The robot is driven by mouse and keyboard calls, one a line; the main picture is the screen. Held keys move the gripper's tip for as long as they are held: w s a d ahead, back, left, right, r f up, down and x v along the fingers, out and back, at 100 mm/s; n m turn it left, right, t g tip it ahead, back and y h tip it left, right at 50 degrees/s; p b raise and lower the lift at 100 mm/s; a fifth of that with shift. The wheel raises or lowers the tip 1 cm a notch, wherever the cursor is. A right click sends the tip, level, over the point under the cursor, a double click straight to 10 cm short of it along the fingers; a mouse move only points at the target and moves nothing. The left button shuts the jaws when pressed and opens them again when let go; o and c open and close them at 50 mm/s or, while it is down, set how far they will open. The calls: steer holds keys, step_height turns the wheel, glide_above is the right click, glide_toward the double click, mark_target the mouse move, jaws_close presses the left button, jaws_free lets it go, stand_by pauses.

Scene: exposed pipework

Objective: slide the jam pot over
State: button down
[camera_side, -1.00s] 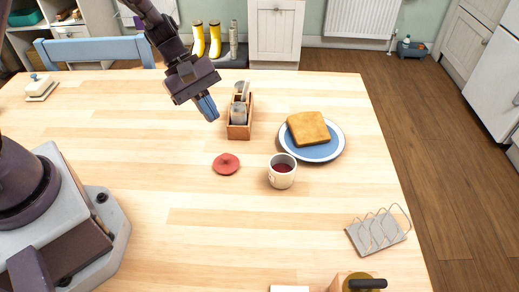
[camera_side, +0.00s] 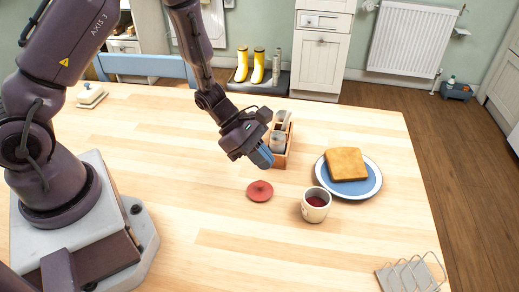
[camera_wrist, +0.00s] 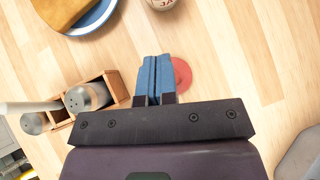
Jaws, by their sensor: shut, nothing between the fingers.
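The jam pot (camera_side: 316,205) is a small pale pot with dark red jam inside, standing upright and uncovered on the table. In the wrist view, part of the jam pot (camera_wrist: 163,4) shows at the top edge with dark lettering. A round red lid (camera_side: 259,191) lies flat to its left; the lid (camera_wrist: 181,74) is partly hidden behind the fingers in the wrist view. My gripper (camera_side: 263,158) has blue fingers, shut and empty, above the table behind the lid and apart from the pot. The fingers (camera_wrist: 155,62) are pressed together in the wrist view.
A wooden caddy (camera_side: 280,161) with shakers stands close by my gripper. A wire toast rack (camera_side: 411,275) is at the front right. The table in front of the pot is clear.

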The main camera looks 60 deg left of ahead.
mark_target(330, 199)
steer(key=x, duration=0.5)
steer(key=shift+w+d+f, duration=0.1)
steer(key=shift+d+f, duration=0.15)
steer(key=shift+d, duration=0.05)
steer(key=shift+w+d+r, duration=0.1)
steer(key=shift+w+d, duration=0.2)
steer(key=shift+d, duration=0.2)
steer(key=shift+w+d+r, duration=0.1)
steer(key=shift+w+d, duration=0.2)
steer(key=shift+d, duration=0.2)
steer(key=shift+w+d, duration=0.3)
steer(key=shift+d, duration=0.25)
steer(key=w+d, duration=0.1)
steer(key=d, duration=0.1)
steer(key=w+d, duration=0.1)
steer(key=d, duration=0.1)
steer(key=w+d, duration=0.1)
steer(key=d, duration=0.1)
steer(key=shift+w, duration=0.1)
steer(key=shift+a, duration=0.1)
